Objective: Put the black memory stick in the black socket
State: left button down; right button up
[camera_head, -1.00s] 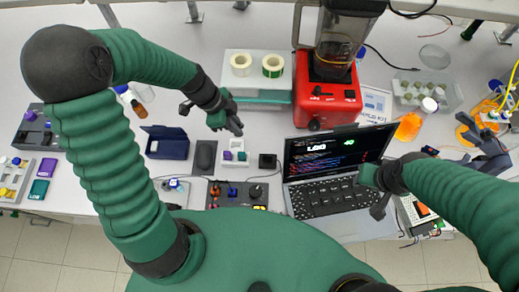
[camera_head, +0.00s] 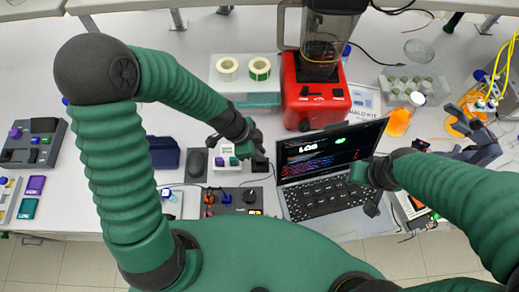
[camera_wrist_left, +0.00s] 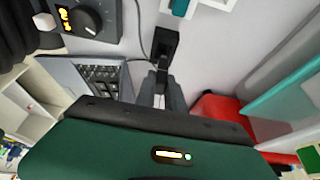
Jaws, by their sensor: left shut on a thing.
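The black socket (camera_head: 261,166) is a small dark block on the table, left of the laptop; it also shows in the wrist view (camera_wrist_left: 166,42). My left gripper (camera_head: 262,154) is just above it, pointing down, and partly covers it in the head view. In the wrist view the left fingers (camera_wrist_left: 161,84) are close together on a thin dark piece, the black memory stick (camera_wrist_left: 162,72), mostly hidden between them. The stick's end is close to the socket; I cannot tell whether it is inside. My right gripper (camera_head: 373,206) is over the laptop's right edge, its fingers unclear.
A white block (camera_head: 226,158) with coloured sticks stands just left of the socket, and a knob panel (camera_head: 232,200) lies in front. The laptop (camera_head: 330,180) is close on the right. A red blender (camera_head: 313,92) stands behind.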

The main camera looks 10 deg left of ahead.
pick_arm(q)
notch_tip(320, 180, down, 4)
jog(key=b, duration=0.3)
jog(key=shift+d+r, duration=0.1)
jog(key=shift+d, duration=0.05)
jog(key=shift+f+b, duration=0.5)
jog(key=shift+f, duration=0.05)
jog(key=c, duration=1.4)
grip_release()
jog(key=shift+o, duration=0.3)
jog(key=shift+a+r, duration=0.2)
jog(key=shift+r, duration=0.1)
jog(key=v, duration=1.6)
